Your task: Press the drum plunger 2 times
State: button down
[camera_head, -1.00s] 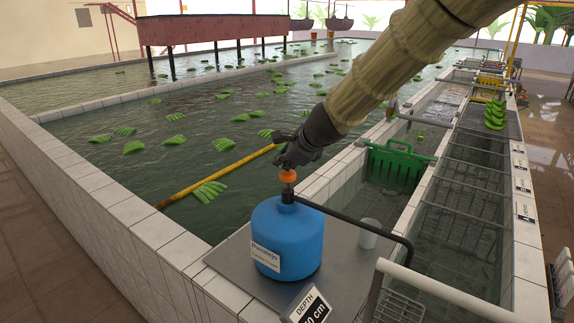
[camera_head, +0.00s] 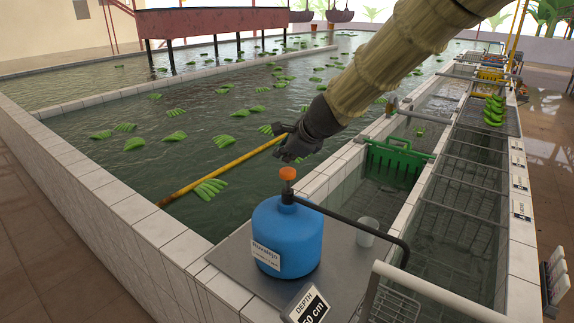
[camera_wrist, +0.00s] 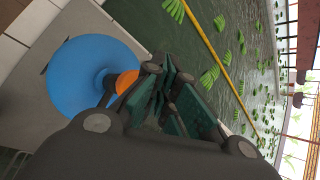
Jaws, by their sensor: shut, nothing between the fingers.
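The blue drum (camera_head: 288,237) stands upright on a grey plate at the corner of the tank wall. Its plunger has an orange knob (camera_head: 288,173) on a short stem at the top, and the stem shows between knob and drum. My gripper (camera_head: 286,157) is just above the knob, with a small gap in the head view. The fingers are shut and hold nothing. In the wrist view the drum (camera_wrist: 85,75) is at the left, and the orange knob (camera_wrist: 126,82) shows beside my gripper (camera_wrist: 165,90), partly hidden by it.
A black hose (camera_head: 350,222) runs from the drum's top to the right. A white cup (camera_head: 367,231) and a depth sign (camera_head: 308,306) stand near the drum. A yellow pole (camera_head: 220,170) lies across the water behind. A green crate (camera_head: 398,163) is at the right.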

aim_at(285, 171)
jog(key=shift+r+p, duration=1.95)
jog(key=shift+r, duration=0.15)
